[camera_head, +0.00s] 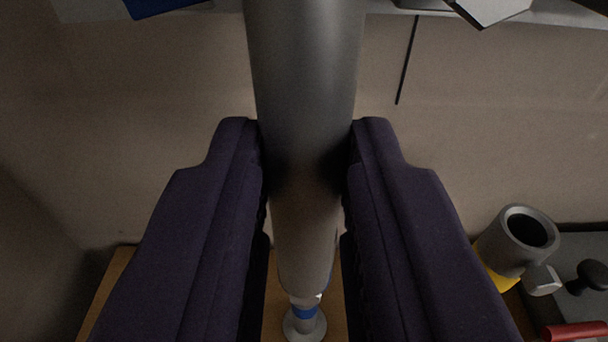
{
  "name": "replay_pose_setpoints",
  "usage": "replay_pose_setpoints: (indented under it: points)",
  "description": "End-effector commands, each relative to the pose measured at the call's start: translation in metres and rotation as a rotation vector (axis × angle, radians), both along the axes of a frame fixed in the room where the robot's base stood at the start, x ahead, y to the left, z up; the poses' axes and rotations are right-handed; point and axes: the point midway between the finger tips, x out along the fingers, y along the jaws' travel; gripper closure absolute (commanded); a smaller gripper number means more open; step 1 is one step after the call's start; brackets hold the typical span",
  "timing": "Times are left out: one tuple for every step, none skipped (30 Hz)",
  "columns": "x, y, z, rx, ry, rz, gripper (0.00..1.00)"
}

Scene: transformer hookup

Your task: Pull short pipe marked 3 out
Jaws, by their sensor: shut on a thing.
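A grey metal pipe (304,70) runs from the top edge of the view down between the two purple fingers of my gripper (306,150). The fingers press on it from the left and right, so my gripper is shut on it. No number shows on the visible side of the pipe, so I cannot read its mark. Its far end tapers near the bottom of the view. A small round fitting with a blue band (305,313) shows just beyond that end. I cannot tell whether the two touch.
At the right stands a hollow grey cylinder (503,258) with yellow on its lower part. Beside it are a pale hex piece (542,281), a black knob (591,277) and a red object (574,331). A wooden surface (108,287) lies below. A thin black line (407,62) shows on the beige wall.

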Motion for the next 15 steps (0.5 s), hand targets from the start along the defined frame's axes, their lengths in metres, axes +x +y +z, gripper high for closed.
replay_pose_setpoints:
  points:
    - [-0.005, 0.0, 0.0, 0.0, 0.0, 0.001, 1.0]
    - [-0.008, 0.0, 0.0, 0.0, 0.001, 0.001, 1.0]
    - [-0.012, 0.001, 0.0, 0.0, 0.0, 0.001, 1.0]
    - [-0.015, 0.001, 0.0, -0.001, 0.0, 0.001, 1.0]
    - [-0.018, 0.001, 0.0, -0.001, 0.0, 0.001, 1.0]
    - [-0.021, 0.001, 0.0, -0.001, -0.001, 0.001, 1.0]
    - [-0.024, 0.001, 0.001, 0.0, -0.001, 0.001, 1.0]
    - [-0.027, 0.001, 0.0, 0.0, 0.0, 0.001, 1.0]
    - [-0.031, 0.001, 0.0, 0.0, 0.001, 0.001, 1.0]
    - [-0.034, 0.002, 0.0, 0.0, 0.0, 0.002, 1.0]
    - [-0.037, 0.002, 0.0, 0.0, 0.0, 0.002, 1.0]
    - [-0.041, 0.002, 0.0, 0.0, -0.001, 0.001, 1.0]
    - [-0.044, 0.001, 0.0, 0.0, 0.0, 0.001, 1.0]
    - [-0.046, 0.002, 0.0, 0.0, 0.0, 0.001, 1.0]
    - [-0.05, 0.002, 0.0, 0.0, 0.0, 0.001, 1.0]
